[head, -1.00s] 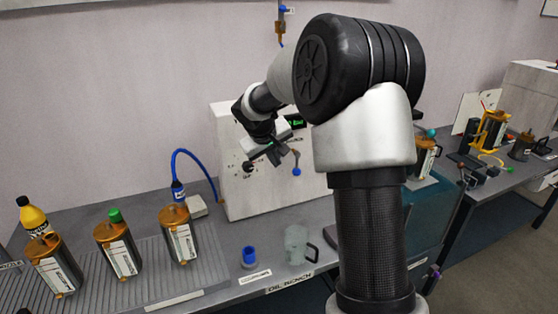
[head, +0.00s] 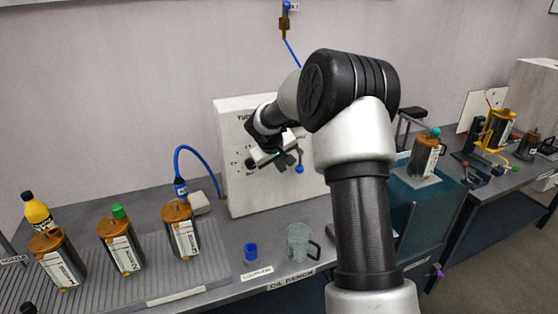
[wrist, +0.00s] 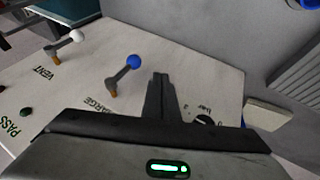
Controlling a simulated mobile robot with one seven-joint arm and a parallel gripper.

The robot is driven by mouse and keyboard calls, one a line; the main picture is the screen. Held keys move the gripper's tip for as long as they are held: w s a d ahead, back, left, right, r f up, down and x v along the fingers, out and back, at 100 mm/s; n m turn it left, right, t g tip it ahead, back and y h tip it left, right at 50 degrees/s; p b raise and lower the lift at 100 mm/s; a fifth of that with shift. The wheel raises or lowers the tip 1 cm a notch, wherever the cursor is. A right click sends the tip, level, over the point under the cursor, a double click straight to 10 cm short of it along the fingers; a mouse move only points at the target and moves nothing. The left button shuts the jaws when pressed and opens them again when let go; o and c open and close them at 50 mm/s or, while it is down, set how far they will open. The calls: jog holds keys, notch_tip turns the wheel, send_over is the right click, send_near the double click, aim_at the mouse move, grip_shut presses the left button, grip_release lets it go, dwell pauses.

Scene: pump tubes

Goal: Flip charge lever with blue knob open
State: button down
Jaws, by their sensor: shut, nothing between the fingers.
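The charge lever's blue knob (wrist: 134,62) stands out from the white panel in the wrist view, on a grey arm (wrist: 122,76) with an orange-brown base by the partly covered label "CHARGE". In the head view the blue knob (head: 299,169) hangs at the low end of its lever, just right of my gripper (head: 283,163). My gripper's fingers (wrist: 161,86) are together and empty in the wrist view. They are to the right of the knob, with a visible gap in the picture. I cannot tell their depth from the panel.
A white-knobbed lever labelled VENT (wrist: 64,41) is on the same panel (wrist: 200,75). A dial marked "bar" (wrist: 206,120) is near the fingers.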

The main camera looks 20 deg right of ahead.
aim_at(300, 162)
jog(key=d+f, duration=0.1)
jog(key=w+d+f, duration=0.1)
jog(key=d, duration=0.1)
jog(key=w+d, duration=0.1)
jog(key=shift+d+f+p, duration=0.3)
jog(key=shift+f, duration=0.1)
jog(key=shift+f, duration=0.1)
